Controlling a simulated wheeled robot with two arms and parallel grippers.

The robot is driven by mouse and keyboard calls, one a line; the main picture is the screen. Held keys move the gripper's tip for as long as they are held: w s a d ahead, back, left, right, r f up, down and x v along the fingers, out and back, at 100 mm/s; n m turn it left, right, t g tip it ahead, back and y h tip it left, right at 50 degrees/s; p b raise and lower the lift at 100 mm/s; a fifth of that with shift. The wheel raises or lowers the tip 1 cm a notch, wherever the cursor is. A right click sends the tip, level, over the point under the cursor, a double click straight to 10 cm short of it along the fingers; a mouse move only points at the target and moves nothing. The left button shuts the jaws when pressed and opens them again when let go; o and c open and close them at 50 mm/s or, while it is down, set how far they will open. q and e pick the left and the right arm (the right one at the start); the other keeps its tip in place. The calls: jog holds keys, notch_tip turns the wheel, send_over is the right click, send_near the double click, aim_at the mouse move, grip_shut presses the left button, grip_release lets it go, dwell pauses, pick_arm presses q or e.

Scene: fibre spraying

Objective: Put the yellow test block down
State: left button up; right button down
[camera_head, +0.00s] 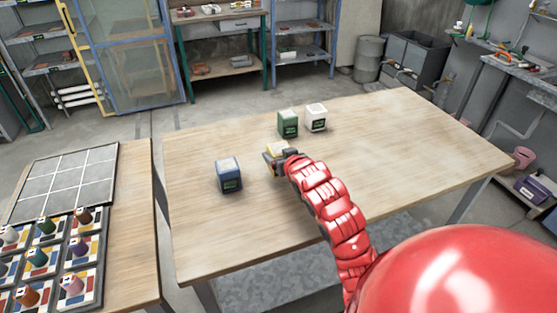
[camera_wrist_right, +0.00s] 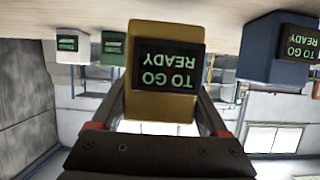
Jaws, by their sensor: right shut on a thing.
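The yellow test block (camera_head: 271,151) is at the middle of the wooden table (camera_head: 400,140), partly hidden by my right gripper (camera_head: 280,156). In the right wrist view, which is upside down, the yellow block (camera_wrist_right: 160,112) sits between the two fingers of my right gripper (camera_wrist_right: 160,120), which is shut on it. Its dark screen reads "READY TO GO". The block is upright and at or very close to the tabletop; I cannot tell whether it touches. My left gripper is not in view.
A blue block (camera_head: 228,176) stands to the left on the table. A green block (camera_head: 288,122) and a white block (camera_head: 316,117) stand behind. The table's right side is clear. A second table (camera_head: 135,220) with a grid tray (camera_head: 65,180) and spools is at left.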

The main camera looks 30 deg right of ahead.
jog(key=w, duration=0.1)
jog(key=w+d, duration=0.1)
jog(key=w, duration=0.1)
jog(key=shift+d+f, duration=0.2)
jog(key=shift+d, duration=0.15)
notch_tip(320, 180, down, 3)
jog(key=shift+r+p, duration=0.1)
jog(key=shift+p, duration=0.6)
jog(key=shift+f, duration=0.25)
jog(key=shift+f, duration=0.1)
grip_release()
jog(key=shift+s, duration=0.1)
